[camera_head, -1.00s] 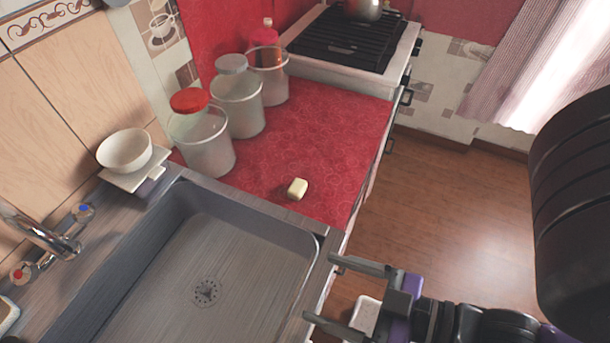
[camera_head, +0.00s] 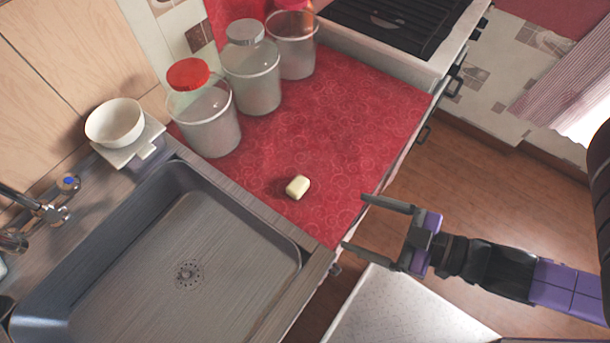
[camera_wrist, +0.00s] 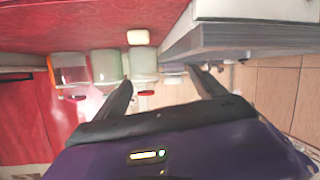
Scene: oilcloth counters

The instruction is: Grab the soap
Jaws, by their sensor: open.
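The soap (camera_head: 298,187) is a small cream-white block lying on the red patterned countertop (camera_head: 330,150), near the sink's corner. My gripper (camera_head: 352,222) is open and empty, to the right of the soap and apart from it, by the counter's front edge. In the wrist view the soap (camera_wrist: 138,37) shows upside down near the top centre, beyond the two spread fingers (camera_wrist: 165,82).
The grey sink (camera_head: 285,270) is left of and below the soap. Several clear canisters, one with a red lid (camera_head: 187,73), stand behind it. A white bowl (camera_head: 115,122) sits at the left. The stove (camera_head: 400,25) is at the back. The counter around the soap is clear.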

